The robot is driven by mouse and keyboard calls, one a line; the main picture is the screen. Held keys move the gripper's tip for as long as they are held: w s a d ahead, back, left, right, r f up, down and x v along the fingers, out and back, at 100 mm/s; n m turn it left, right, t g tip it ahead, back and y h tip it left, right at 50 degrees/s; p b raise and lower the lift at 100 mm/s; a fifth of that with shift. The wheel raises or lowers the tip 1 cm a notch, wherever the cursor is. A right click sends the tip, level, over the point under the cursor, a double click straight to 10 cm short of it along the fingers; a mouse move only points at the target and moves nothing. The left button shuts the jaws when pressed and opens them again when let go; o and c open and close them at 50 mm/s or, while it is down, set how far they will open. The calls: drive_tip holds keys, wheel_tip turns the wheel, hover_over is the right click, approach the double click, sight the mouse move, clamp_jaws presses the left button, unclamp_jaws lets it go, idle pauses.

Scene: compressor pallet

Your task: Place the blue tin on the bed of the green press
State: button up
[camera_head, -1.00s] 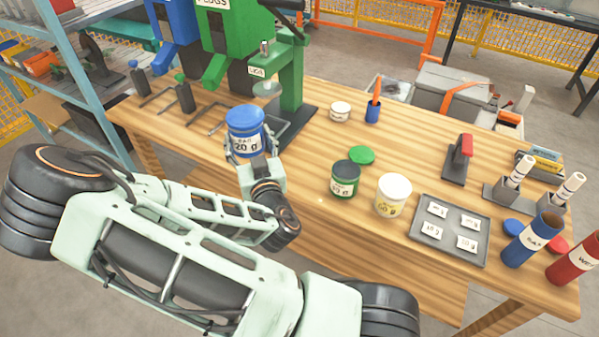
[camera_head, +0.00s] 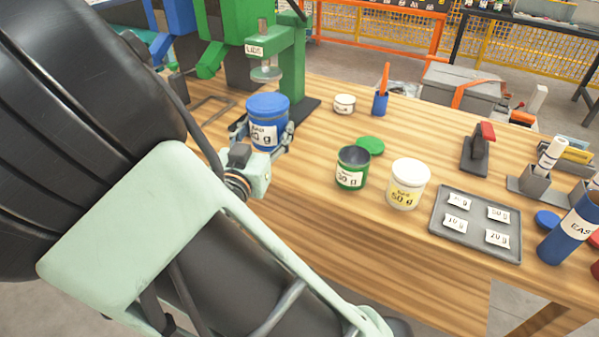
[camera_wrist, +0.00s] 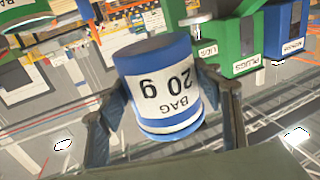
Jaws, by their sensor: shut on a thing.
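The blue tin (camera_head: 268,110), with a blue lid and a white label, is held upright in my gripper (camera_head: 262,132). The wrist view shows the tin (camera_wrist: 160,88) upside down in the picture, labelled "BAG 20 g", with a finger on each side. The green press (camera_head: 290,62), marked "LIDS", stands behind the tin. Its round plunger (camera_head: 266,70) hangs over the dark bed (camera_head: 300,108), which the tin partly hides. The tin is in front of the bed; I cannot tell the exact gap between them.
A green open tin (camera_head: 351,168), its green lid (camera_head: 370,146) and a white tin (camera_head: 408,184) stand to the right. A grey tray (camera_head: 470,248) with labels lies farther right.

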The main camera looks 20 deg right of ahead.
sight(268, 148)
drive_tip(key=f+b, duration=0.1)
drive_tip(key=s+f, duration=0.1)
drive_tip(key=f, duration=0.1)
drive_tip(key=shift+s+d+m+g+h+b, duration=0.1)
drive_tip(key=shift+m+g+h+b, duration=0.2)
drive_tip(key=shift+h+b, duration=0.1)
drive_tip(key=w+d+f+b, duration=0.2)
drive_tip(key=d+f, duration=0.1)
drive_tip(key=w+d+f+b, duration=0.2)
drive_tip(key=w+d+f, duration=0.1)
drive_tip(key=d, duration=0.1)
drive_tip(key=w+d+f+b, duration=0.2)
drive_tip(key=d+f, duration=0.1)
drive_tip(key=shift+w+d, duration=0.3)
drive_tip(key=shift+d, duration=0.1)
drive_tip(key=shift+w+d+f+b, duration=0.1)
drive_tip(key=shift+d+f+b, duration=0.1)
drive_tip(key=shift+f, duration=0.4)
drive_tip(key=shift+w+d+f+b, duration=0.1)
drive_tip(key=shift+f+b, duration=0.15)
drive_tip(key=shift+f, duration=0.35)
drive_tip(key=shift+d+f+b, duration=0.1)
drive_tip(key=shift+f+b, duration=0.1)
drive_tip(key=shift+f, duration=0.4)
drive_tip(key=shift+f, duration=0.15)
drive_tip(key=shift+f, duration=0.15)
drive_tip(key=o, duration=1.2)
